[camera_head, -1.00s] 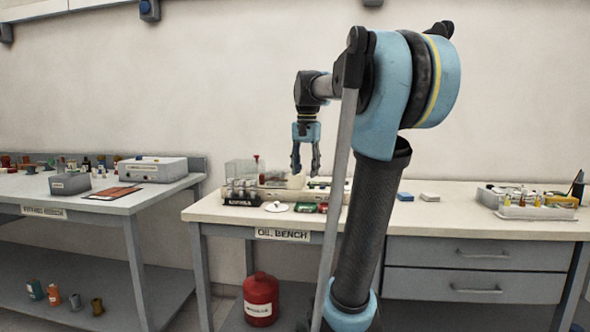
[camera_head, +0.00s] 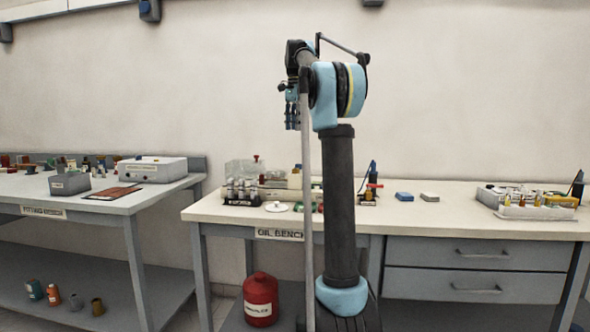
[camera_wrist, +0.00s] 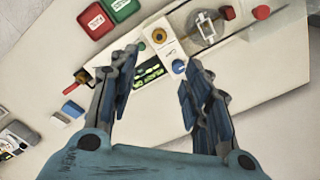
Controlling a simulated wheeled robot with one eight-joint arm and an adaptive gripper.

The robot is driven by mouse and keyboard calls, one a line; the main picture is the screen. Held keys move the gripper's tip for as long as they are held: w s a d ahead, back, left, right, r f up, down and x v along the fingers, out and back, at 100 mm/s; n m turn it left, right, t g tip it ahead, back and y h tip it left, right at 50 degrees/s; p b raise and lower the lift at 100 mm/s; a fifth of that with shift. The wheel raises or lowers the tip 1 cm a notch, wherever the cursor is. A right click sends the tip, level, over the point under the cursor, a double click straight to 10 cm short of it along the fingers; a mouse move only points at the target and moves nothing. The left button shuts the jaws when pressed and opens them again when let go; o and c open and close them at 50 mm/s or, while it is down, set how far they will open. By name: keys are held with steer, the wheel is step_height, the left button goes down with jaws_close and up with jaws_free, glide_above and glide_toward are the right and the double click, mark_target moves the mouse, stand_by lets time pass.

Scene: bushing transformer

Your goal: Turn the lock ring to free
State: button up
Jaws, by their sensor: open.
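My gripper (camera_head: 292,108) hangs above the oil bench (camera_head: 350,213), apart from everything on it. In the wrist view my gripper (camera_wrist: 162,78) is open, with nothing between its fingers. Beyond the fingertips lies a long pale device (camera_wrist: 178,58) with a round brass-coloured fitting (camera_wrist: 159,36), a green-lit window (camera_wrist: 150,71) and a clear vessel (camera_wrist: 206,26). I cannot tell for sure which part is the lock ring. In the head view my arm hides part of the bench top.
A red and a green tray (camera_wrist: 96,20) lie beside the device, with a blue block (camera_wrist: 72,109) nearer. A tray of fittings (camera_head: 525,204) stands at the right. Bench space before that tray is clear.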

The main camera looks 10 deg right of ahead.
mark_target(296, 171)
step_height(296, 171, down, 17)
steer(key=shift+f, duration=0.15)
stand_by(0.6)
jaws_close()
